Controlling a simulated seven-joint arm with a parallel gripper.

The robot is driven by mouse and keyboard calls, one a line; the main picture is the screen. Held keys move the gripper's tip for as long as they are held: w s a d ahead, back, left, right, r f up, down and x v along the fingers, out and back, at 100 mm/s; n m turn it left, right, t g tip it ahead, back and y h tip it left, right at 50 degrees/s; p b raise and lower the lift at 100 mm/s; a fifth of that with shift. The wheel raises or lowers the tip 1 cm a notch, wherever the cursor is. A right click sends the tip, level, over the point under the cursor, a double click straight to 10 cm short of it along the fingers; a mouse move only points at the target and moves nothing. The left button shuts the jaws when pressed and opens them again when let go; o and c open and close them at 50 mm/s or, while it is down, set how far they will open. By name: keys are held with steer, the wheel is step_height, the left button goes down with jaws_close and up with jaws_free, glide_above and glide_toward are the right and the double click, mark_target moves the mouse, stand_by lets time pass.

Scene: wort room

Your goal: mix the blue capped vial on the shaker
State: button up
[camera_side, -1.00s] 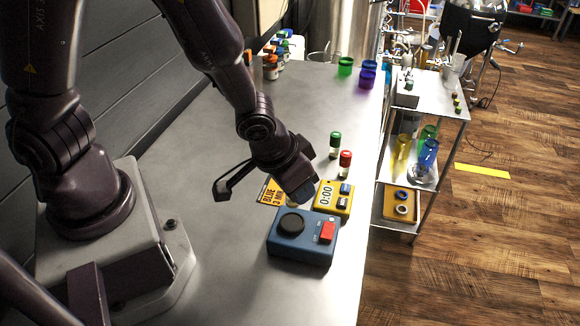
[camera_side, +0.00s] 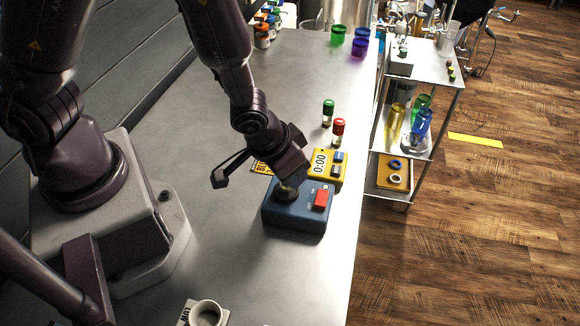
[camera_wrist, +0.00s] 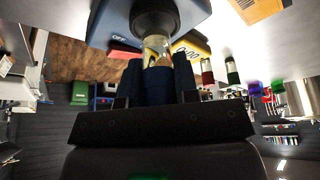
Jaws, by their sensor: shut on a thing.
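My gripper (camera_side: 291,176) is shut on the blue capped vial, directly above the shaker's black cup (camera_side: 286,194). In the wrist view my gripper's fingers (camera_wrist: 158,82) close around the dark blue cap (camera_wrist: 157,88), and the clear vial body (camera_wrist: 156,48) with amber contents points at the black cup (camera_wrist: 154,18). The vial's end meets or enters the cup; I cannot tell how deep. The shaker (camera_side: 294,216) is a blue box with a red switch (camera_side: 321,200). An "OFF" mark (camera_wrist: 118,40) shows beside the switch in the wrist view.
A yellow timer (camera_side: 328,168) reading 0:00 stands just behind the shaker. An orange card (camera_side: 260,168) is partly hidden by my gripper. Red-capped (camera_side: 338,131) and green-capped (camera_side: 327,112) vials stand behind. A white cup (camera_side: 206,313) is at the front. The bench left of the shaker is clear.

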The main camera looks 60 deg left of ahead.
steer(key=shift+f, duration=0.5)
stand_by(2.2)
steer(key=shift+r, duration=0.15)
stand_by(2.8)
steer(key=shift+r, duration=2.95)
